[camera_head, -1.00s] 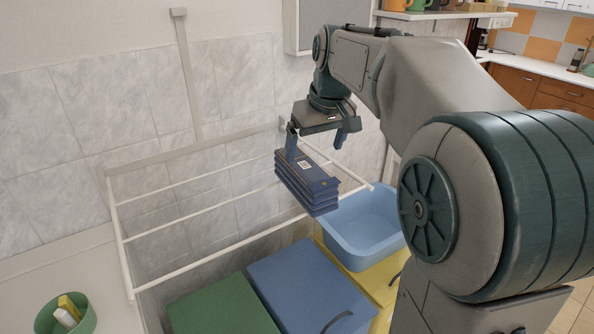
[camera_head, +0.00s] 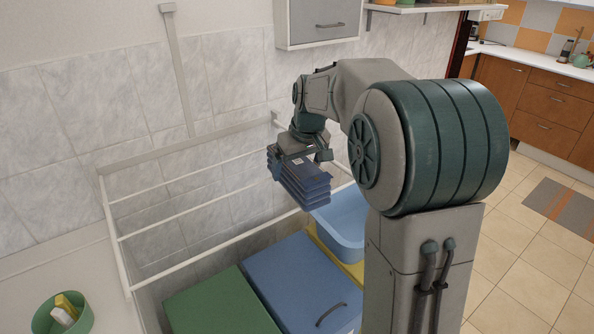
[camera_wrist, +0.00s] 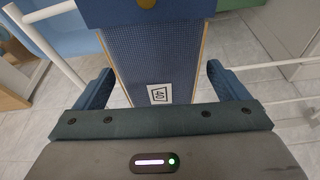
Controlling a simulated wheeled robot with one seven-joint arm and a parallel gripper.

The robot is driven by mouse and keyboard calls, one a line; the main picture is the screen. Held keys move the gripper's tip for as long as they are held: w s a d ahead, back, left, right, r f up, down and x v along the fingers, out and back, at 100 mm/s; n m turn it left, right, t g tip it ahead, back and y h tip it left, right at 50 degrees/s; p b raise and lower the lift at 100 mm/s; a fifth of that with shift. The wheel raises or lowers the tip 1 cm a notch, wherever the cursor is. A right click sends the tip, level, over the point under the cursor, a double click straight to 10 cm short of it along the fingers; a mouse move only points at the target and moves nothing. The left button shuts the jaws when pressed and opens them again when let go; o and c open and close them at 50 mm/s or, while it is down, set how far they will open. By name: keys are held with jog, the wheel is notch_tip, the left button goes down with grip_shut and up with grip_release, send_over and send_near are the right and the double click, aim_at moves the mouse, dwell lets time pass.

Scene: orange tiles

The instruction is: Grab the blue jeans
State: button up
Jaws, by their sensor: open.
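The blue jeans (camera_head: 302,182) are folded into a layered, flat-sided bundle at the drying rack in the head view. In the wrist view the jeans (camera_wrist: 150,55) show a dark blue woven face with tan edges and a white label reading 40. My gripper (camera_head: 299,154) is at the upper end of the bundle. In the wrist view its two blue fingers stand apart, one on each side of the jeans, with gaps visible on both sides. The head view hides how the jeans are supported.
White rack bars (camera_head: 215,252) run along the tiled wall around the jeans. A light blue basin (camera_head: 343,225) is just right and below. Green (camera_head: 220,305) and blue (camera_head: 300,275) lids lie below. A grey cabinet (camera_head: 318,22) hangs above. A green bowl (camera_head: 84,322) is at lower left.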

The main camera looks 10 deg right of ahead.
jog(key=shift+x, duration=1.25)
jog(key=c, duration=1.4)
jog(key=shift+w+r, duration=0.1)
jog(key=shift+c, duration=0.3)
jog(key=shift+r, duration=0.1)
